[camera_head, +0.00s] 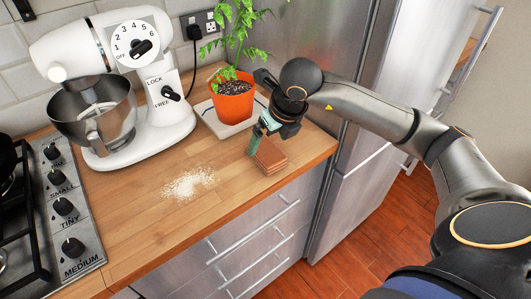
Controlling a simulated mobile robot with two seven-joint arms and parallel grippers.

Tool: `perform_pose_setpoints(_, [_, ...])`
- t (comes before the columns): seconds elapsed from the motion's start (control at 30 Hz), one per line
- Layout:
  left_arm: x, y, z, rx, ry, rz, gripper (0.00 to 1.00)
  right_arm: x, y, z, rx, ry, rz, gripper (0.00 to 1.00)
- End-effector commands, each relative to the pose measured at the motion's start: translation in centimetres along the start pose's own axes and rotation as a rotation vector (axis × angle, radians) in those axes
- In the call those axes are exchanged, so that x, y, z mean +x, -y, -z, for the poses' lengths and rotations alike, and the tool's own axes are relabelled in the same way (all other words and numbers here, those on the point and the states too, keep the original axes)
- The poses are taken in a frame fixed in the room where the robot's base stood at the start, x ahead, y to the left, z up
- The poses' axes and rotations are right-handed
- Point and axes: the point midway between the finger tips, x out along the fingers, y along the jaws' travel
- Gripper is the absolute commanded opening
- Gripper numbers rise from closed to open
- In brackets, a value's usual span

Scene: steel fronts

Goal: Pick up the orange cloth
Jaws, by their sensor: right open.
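The orange cloth (270,156) looks like a small folded, brownish-orange stack. It lies on the wooden counter near the front right corner. My right gripper (262,133) is at the cloth's back left edge, with its greenish fingers pointing down. The fingers are open, and one of them stands at the left side of the cloth. I cannot tell whether they touch it. The gripper hides part of the cloth's far side. My left gripper is not in view.
A potted plant (232,98) on a pale tray stands just behind the gripper. A white stand mixer (160,95) and a patch of white powder (188,184) are to the left. The stove (60,215) is far left. A steel fridge (340,70) stands right of the counter.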

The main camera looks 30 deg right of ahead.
Motion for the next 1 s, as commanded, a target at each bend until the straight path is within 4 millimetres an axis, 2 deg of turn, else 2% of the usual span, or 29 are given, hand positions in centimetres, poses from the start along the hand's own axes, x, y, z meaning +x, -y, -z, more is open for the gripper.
perform_pose_setpoints(0.4, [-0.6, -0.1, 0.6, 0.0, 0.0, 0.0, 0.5, 5.0, 0.4, -0.1, 0.0, 0.0, -0.002, 1.0])
perform_pose_setpoints(1.0, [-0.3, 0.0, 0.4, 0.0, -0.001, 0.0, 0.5, 5.5, 0.4, -0.1, 0.0, 0.001, -0.002, 1.0])
